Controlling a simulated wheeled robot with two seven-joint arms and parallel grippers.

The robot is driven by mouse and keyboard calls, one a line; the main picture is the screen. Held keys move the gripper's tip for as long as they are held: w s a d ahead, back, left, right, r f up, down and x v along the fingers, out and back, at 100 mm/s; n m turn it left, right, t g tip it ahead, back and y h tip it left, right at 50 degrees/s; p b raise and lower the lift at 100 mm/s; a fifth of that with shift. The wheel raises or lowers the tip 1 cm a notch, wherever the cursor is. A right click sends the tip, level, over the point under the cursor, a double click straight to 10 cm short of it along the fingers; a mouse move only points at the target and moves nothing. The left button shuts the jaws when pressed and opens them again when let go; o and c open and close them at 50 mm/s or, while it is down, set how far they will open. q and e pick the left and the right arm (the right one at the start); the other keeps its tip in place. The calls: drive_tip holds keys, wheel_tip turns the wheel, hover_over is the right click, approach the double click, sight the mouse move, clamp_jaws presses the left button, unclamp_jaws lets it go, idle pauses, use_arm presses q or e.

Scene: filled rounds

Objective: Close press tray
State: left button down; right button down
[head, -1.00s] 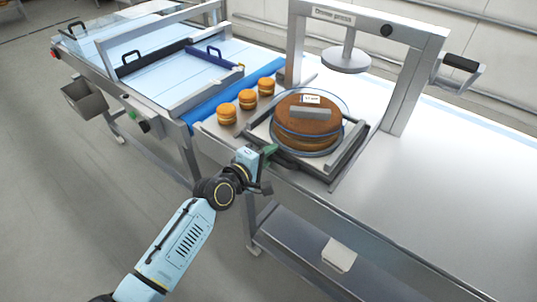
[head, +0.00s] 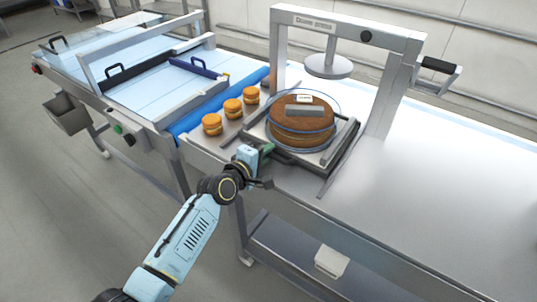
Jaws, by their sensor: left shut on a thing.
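The press tray (head: 348,143) is a grey metal frame on the table, below and in front of the press plate (head: 328,66). It holds a large round brown cake (head: 288,131) inside a clear ring, with a grey bar and a small label on top. The tray sits partly out in front of the press frame (head: 396,85). My left gripper (head: 265,152) is at the tray's front left edge, shut on what seems to be its handle, whose grip is mostly hidden by the fingers. My right gripper is not in view.
Several small filled rounds (head: 233,106) stand on the table left of the tray. A conveyor (head: 150,92) with guards lies further left. The press has a black-gripped lever (head: 438,65) at right. The table (head: 440,170) is clear to the right. A white box (head: 331,262) sits on the lower shelf.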

use_arm(q)
drive_tip(key=c, duration=1.8)
unclamp_jaws()
drive_tip(key=shift+o, duration=0.2)
drive_tip(key=shift+w, duration=0.1)
drive_tip(key=p+v, duration=0.1)
drive_tip(key=v, duration=1.2)
drive_tip(key=shift+a, duration=0.1)
